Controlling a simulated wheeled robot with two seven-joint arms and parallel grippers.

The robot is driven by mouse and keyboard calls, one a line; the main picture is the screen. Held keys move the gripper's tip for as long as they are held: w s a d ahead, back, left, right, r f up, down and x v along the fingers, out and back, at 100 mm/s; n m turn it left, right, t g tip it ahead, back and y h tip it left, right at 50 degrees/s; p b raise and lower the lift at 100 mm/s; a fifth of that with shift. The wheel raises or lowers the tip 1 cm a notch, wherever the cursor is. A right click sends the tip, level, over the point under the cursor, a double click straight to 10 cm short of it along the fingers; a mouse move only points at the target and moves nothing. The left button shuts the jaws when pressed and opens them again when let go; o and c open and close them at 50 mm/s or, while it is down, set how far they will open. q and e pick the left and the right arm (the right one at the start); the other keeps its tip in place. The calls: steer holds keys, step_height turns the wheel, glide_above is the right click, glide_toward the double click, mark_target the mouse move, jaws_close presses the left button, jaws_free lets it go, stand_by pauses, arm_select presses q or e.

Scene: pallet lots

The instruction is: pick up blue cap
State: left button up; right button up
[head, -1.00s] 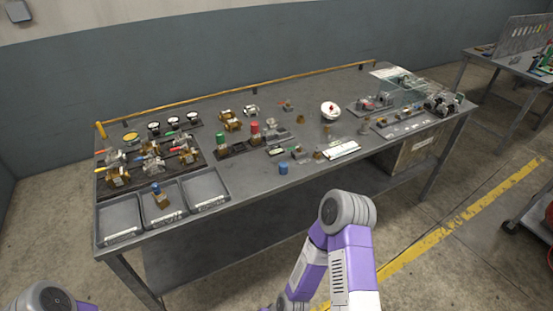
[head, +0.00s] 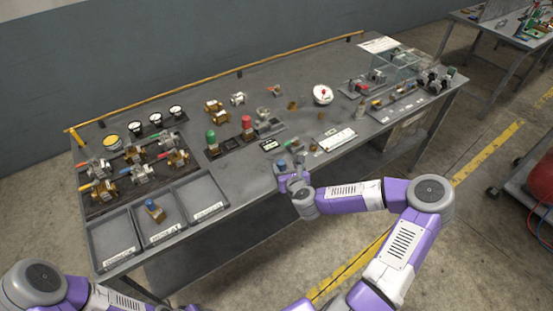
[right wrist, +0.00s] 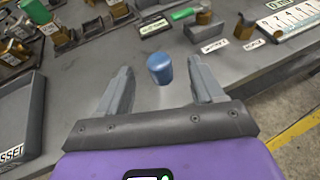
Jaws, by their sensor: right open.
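The blue cap (right wrist: 160,68) is a small blue cylinder standing upright on the grey table near its front edge. In the right wrist view it sits just beyond and between the two open fingers of my right gripper (right wrist: 162,88), not touching them. In the head view the blue cap (head: 282,164) shows just past my right gripper (head: 287,174), which partly overlaps it. My left arm shows at the bottom left of the head view, but its gripper does not show.
Three grey trays (head: 190,181) stand at the table's front left; the middle one holds a blue-topped brass part (head: 154,210). Valves fill the left side.

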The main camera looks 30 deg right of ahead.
mark_target(282, 166)
steer(key=x, duration=0.2)
steer(key=f+b+x, duration=0.1)
steer(key=x, duration=0.2)
steer(key=shift+s+a, duration=0.15)
steer(key=shift+a, duration=0.05)
steer(key=shift+w+d+f, duration=0.15)
steer(key=shift+w, duration=0.3)
steer(key=c, duration=1.1)
